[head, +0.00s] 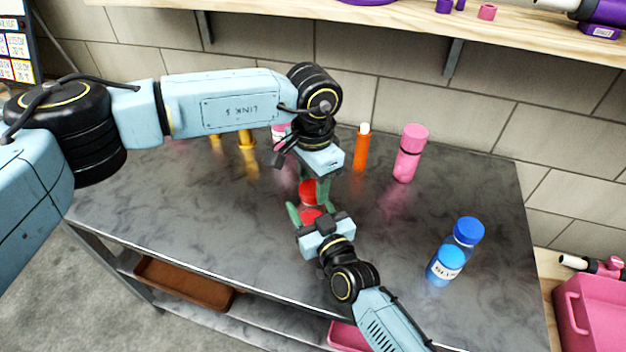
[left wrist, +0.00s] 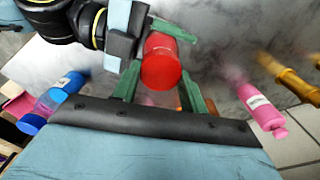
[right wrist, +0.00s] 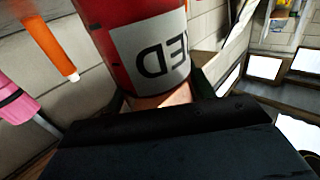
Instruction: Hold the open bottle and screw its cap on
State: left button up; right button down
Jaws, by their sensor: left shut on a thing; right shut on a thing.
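The red bottle (right wrist: 125,35), with a white label ending in "ED", fills much of the right wrist view. It shows in the head view as a red piece (head: 311,216) between the green fingers of my right gripper (head: 308,215), which is shut on it. My left gripper (head: 316,190) points down from above, shut on the red cap (head: 307,188). In the left wrist view the cap's round red face (left wrist: 161,71) sits between the green fingers. Cap and bottle are close together, roughly in line. Fingers hide the joint, so I cannot tell whether they touch.
An orange tube (head: 361,150) and a pink bottle (head: 409,155) stand behind on the grey table (head: 220,225). The front left of the table is clear.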

pick_arm(q)
jog(key=o, duration=0.9)
jog(key=shift+r, duration=2.25)
jog(key=shift+n, duration=0.3)
jog(key=shift+c, duration=0.2)
